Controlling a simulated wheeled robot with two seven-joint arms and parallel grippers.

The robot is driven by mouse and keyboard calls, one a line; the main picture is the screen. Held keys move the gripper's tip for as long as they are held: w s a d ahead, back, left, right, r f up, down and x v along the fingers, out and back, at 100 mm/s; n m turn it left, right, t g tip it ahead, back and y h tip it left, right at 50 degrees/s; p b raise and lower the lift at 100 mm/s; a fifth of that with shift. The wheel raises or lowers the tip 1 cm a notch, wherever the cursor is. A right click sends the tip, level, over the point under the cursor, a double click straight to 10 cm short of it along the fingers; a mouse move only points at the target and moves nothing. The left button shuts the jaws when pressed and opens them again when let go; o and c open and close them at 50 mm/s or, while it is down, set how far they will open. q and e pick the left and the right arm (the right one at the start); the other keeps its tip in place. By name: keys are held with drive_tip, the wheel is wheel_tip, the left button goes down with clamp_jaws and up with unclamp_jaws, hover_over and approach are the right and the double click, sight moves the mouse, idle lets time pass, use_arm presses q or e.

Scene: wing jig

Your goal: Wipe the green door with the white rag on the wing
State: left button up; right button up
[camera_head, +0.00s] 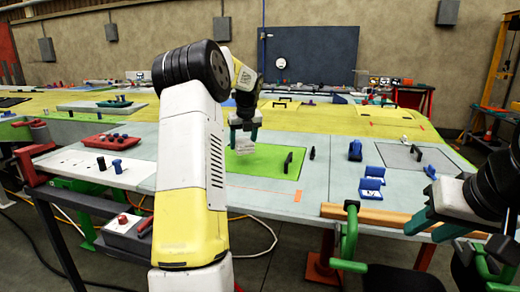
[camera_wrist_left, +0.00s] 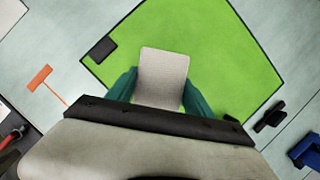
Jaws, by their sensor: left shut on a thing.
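The green door (camera_head: 265,162) is a flat bright green panel with a dark outline and a black handle (camera_head: 288,161), set in the pale wing surface (camera_head: 320,195). In the left wrist view the door (camera_wrist_left: 215,40) fills the upper middle. My left gripper (camera_head: 243,138) is over the door's left part, shut on the white rag (camera_wrist_left: 163,75), which sticks out between the teal fingers. I cannot tell whether the rag touches the door. My right gripper (camera_head: 430,222) is at the lower right, apart from the door, near the wing's front edge; its jaw gap is unclear.
Blue clamps (camera_head: 371,188) stand right of the door, and a grey panel with a handle (camera_head: 415,155) lies beyond them. A red tray (camera_head: 108,140) is at the left. A wooden strip (camera_head: 375,215) and green clamp (camera_head: 349,240) line the front edge.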

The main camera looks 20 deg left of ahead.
use_arm(q)
drive_tip(key=shift+r, duration=0.25)
drive_tip(key=shift+r, duration=1.45)
